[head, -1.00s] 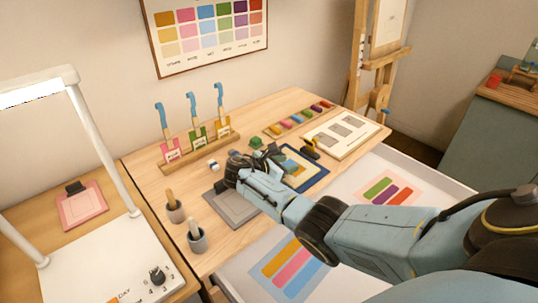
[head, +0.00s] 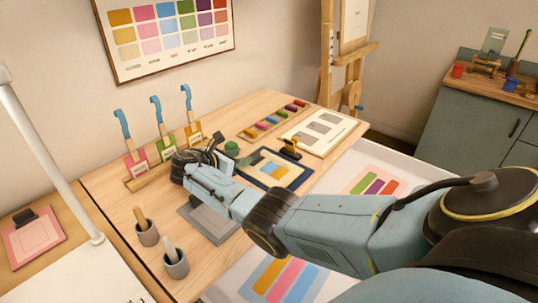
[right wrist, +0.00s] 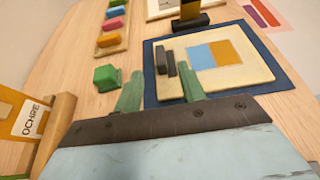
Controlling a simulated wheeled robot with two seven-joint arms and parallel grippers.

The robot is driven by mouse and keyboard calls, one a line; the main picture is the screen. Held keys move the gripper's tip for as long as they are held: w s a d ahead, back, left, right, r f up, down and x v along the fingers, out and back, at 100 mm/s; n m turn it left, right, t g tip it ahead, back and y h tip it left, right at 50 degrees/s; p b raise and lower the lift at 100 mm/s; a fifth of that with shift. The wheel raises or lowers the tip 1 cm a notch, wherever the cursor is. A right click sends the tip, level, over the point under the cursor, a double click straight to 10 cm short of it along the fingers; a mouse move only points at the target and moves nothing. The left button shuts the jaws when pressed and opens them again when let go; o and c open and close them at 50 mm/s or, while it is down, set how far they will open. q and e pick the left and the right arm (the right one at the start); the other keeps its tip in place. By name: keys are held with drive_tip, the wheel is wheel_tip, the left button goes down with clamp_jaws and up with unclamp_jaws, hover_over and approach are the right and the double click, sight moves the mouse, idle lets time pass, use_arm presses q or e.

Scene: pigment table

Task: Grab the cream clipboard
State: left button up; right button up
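The cream clipboard (head: 273,168) lies flat on a navy mat (head: 293,184), with blue and ochre squares on its face. In the right wrist view the cream clipboard (right wrist: 232,75) has a dark clip (right wrist: 172,61) at its left side. My right gripper (head: 222,148) is beside the clip end in the head view. In the right wrist view its two green fingers (right wrist: 160,88) stand apart with nothing between them, just short of the clip; the right finger overlaps the view of the mat's near edge. My left gripper is not in view.
A green block (right wrist: 106,78) lies close to the left finger. A row of coloured blocks (head: 275,120) and a cream board (head: 322,131) lie behind. A grey mat (head: 213,222) and two cups (head: 176,264) are in front; a rack with scrapers (head: 150,172) stands left.

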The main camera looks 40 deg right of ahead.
sight(252, 155)
drive_tip(key=shift+d+f, duration=0.2)
drive_tip(key=shift+d, duration=0.15)
drive_tip(key=b+x, duration=0.1)
drive_tip(key=x, duration=0.2)
drive_tip(key=shift+d+f, duration=0.2)
drive_tip(key=shift+d, duration=0.15)
drive_tip(key=shift+w+d+f+b, duration=0.1)
drive_tip(key=shift+d+b, duration=0.2)
drive_tip(key=shift+d, duration=0.05)
clamp_jaws()
